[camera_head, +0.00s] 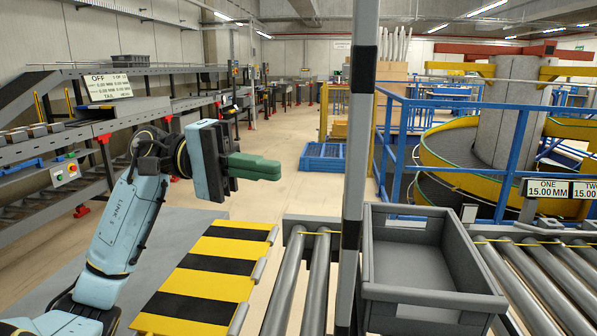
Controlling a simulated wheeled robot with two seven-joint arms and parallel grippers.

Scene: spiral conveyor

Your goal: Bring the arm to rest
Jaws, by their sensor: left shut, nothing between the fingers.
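My left arm (128,222) comes in from the lower left, its light-blue links bent upward and then to the right. My left gripper (270,169) has dark green fingers that point right, shut together with nothing between them. It is held in the air above and behind the yellow-and-black striped plate (218,247), apart from everything around it. My right gripper is outside the view.
A grey empty-looking tote (418,297) sits on the roller conveyor (300,285) at the lower right. A grey post (357,150) stands just left of it. A blue railing (408,150) and spiral conveyor (450,165) are behind. A conveyor with a control box (66,170) runs along the left. Open floor lies mid-scene.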

